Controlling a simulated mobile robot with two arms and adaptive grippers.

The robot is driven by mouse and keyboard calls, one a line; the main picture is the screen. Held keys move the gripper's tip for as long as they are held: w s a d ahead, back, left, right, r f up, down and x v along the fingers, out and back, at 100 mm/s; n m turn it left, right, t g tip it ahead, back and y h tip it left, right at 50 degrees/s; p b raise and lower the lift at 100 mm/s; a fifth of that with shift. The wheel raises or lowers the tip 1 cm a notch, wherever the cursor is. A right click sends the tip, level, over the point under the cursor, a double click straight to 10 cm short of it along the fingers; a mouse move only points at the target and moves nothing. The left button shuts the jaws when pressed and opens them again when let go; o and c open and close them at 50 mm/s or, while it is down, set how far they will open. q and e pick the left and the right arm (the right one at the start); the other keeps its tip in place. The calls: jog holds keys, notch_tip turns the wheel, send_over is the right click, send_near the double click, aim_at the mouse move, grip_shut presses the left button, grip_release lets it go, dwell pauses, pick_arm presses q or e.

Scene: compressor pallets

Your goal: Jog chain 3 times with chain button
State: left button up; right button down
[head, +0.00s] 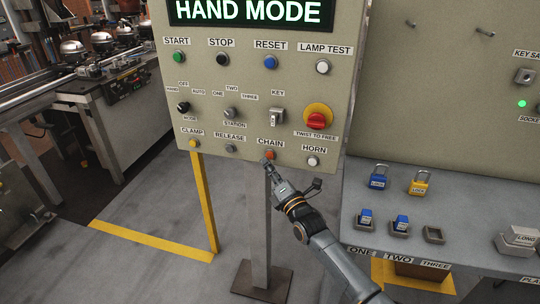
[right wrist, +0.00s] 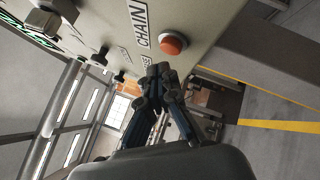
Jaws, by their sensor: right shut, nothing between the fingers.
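The chain button (head: 269,155) is a small orange-red button under the CHAIN label on the beige control panel (head: 215,72). In the right wrist view the chain button (right wrist: 173,43) stands just past the fingertips, up and to the right of them. My right gripper (head: 267,164) is shut and empty, its tips just below the chain button in the head view. In the right wrist view the shut fingertips (right wrist: 158,70) look apart from the button; exact contact is hard to tell. The display (head: 250,12) reads HAND MODE. My left gripper is not in view.
The release button (head: 231,148) and horn button (head: 313,161) flank the chain button. A red emergency stop (head: 318,120) sits above right. A grey shelf (head: 460,255) with blue and yellow padlocks stands right. A yellow post (head: 204,205) stands left of the panel's support.

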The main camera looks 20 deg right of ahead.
jog(key=shift+w+d, duration=0.25)
jog(key=shift+w, duration=0.1)
jog(key=shift+w+d+b, duration=0.25)
jog(key=shift+w+b, duration=0.15)
jog(key=shift+b, duration=0.15)
dwell(0.6)
jog(key=shift+s+a+p, duration=0.5)
jog(key=shift+s+p, duration=0.3)
jog(key=shift+p, duration=0.05)
